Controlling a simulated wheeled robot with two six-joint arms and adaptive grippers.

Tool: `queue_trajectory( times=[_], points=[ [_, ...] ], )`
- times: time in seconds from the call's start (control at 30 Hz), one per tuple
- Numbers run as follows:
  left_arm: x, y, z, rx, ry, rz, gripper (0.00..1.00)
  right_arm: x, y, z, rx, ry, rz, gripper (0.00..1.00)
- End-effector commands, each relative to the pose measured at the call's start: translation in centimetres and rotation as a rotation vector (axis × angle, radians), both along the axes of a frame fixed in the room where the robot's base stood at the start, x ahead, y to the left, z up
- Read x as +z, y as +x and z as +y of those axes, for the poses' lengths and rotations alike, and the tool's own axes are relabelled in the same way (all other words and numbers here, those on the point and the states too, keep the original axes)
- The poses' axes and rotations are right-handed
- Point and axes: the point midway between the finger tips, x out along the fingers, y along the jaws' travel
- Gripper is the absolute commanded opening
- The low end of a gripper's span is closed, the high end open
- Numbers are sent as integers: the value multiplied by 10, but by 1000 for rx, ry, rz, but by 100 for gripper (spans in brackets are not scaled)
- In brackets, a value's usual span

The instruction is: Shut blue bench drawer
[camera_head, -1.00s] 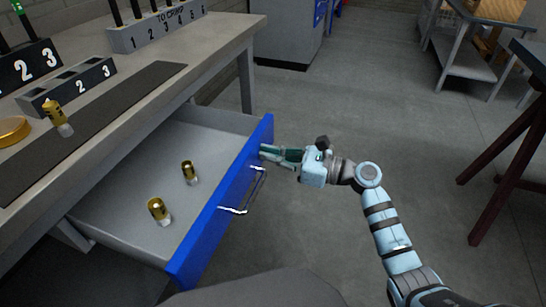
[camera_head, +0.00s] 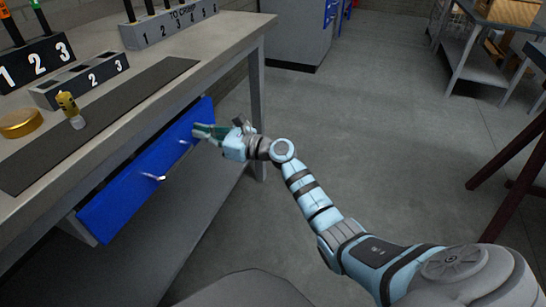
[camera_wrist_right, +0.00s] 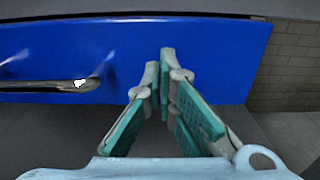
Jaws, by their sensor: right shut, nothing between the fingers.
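The blue bench drawer (camera_head: 135,190) is under the workbench top, and its inside is not visible now. Its metal handle (camera_head: 153,177) is on the blue front; the handle also shows at left in the right wrist view (camera_wrist_right: 45,86). My right gripper (camera_head: 198,131) is shut and empty, with its fingertips at the drawer front near the far end, to the right of the handle. In the right wrist view the closed fingertips (camera_wrist_right: 160,62) meet in front of the blue panel; I cannot tell whether they touch it. My left gripper is not in view.
The workbench top (camera_head: 215,60) holds a numbered block (camera_head: 80,80), a gold and clear fitting (camera_head: 70,110), a gold disc (camera_head: 20,122) and a dark mat (camera_head: 90,125). A bench leg (camera_head: 257,110) stands beyond my gripper.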

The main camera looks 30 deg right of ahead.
Motion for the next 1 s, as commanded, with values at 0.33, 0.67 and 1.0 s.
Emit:
queue_trajectory(
  times=[0.33,0.67,1.0],
  points=[
    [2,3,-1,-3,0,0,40,1,6,-3,-14,1,-2,0],
    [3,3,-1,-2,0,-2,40,3,4,-3,-10,1,-4,0],
    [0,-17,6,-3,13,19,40,3,-46,-43,-7,-5,2,0]
  ],
)
